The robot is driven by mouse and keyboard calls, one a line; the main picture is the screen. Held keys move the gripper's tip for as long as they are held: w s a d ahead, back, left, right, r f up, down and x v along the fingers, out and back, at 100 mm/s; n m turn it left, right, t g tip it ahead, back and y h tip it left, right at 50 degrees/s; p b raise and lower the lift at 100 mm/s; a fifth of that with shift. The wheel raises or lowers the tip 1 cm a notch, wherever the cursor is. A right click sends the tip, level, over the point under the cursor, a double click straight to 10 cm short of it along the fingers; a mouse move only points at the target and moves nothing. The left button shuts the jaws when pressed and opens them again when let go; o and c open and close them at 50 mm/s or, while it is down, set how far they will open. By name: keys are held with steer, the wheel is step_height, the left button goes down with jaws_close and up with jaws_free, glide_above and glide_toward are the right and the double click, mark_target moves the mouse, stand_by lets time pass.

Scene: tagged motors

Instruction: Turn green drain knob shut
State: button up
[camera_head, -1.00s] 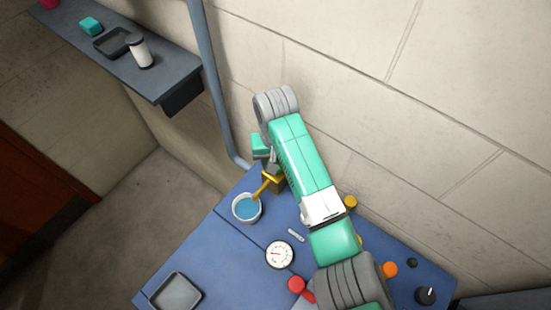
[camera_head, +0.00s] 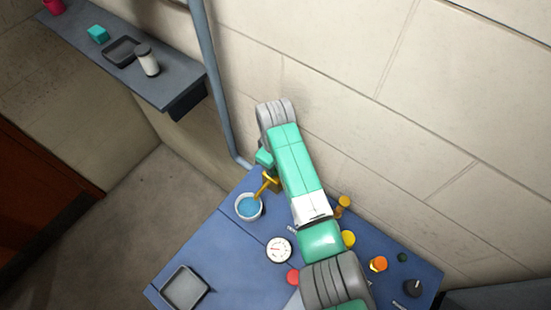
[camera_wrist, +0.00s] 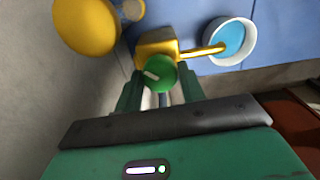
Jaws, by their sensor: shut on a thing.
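The green drain knob (camera_wrist: 160,73) shows in the wrist view as a round knob with a pale mark on its face. It sits at the front of a yellow valve body (camera_wrist: 156,47). My gripper (camera_wrist: 160,84) has its two green fingers on either side of the knob and is shut on it. A yellow spout runs from the valve to a white cup of blue liquid (camera_wrist: 232,40). In the head view the valve (camera_head: 271,182) and cup (camera_head: 249,207) show at the bench's back left. My arm hides the knob there.
The blue bench (camera_head: 222,262) also holds a white dial gauge (camera_head: 279,249), a grey tray (camera_head: 184,287), and red, yellow and orange knobs to the right. A grey pipe (camera_head: 218,85) runs down the wall behind. A shelf (camera_head: 175,88) stands at upper left.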

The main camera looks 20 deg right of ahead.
steer(key=n+p, duration=0.1)
steer(key=n, duration=0.3)
steer(key=shift+r, duration=0.1)
steer(key=shift+n+p, duration=0.45)
steer(key=shift+n, duration=1.75)
steer(key=o, duration=1)
steer(key=shift+c, duration=0.2)
step_height(320, 180, up, 8)
steer(key=shift+f, duration=0.15)
steer(key=shift+w+a, duration=0.1)
